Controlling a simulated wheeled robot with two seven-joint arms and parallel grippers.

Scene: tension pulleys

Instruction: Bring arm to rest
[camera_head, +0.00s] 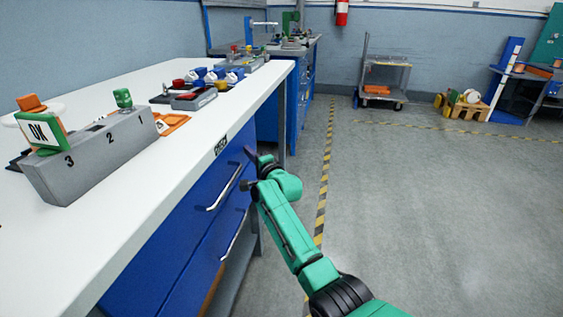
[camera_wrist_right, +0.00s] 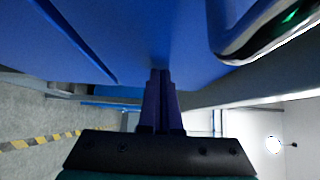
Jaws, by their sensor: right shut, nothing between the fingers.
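My right arm (camera_head: 290,228) is green and reaches from the bottom right of the head view to the front of the workbench. My right gripper (camera_head: 249,168) is beside the blue drawer fronts, just below the table's edge. In the right wrist view the gripper (camera_wrist_right: 161,75) has its two dark fingers together, with nothing between them. The blue drawer front (camera_wrist_right: 150,30) fills the top of that view, close to the fingertips. Whether they touch it I cannot tell. My left gripper is not in view.
The white workbench (camera_head: 110,230) runs along the left, with a grey numbered block (camera_head: 95,160) and several small fixtures on top. Metal drawer handles (camera_head: 225,187) stick out near my right gripper. The floor (camera_head: 430,200) to the right is clear. A grey cart (camera_head: 385,80) stands at the back.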

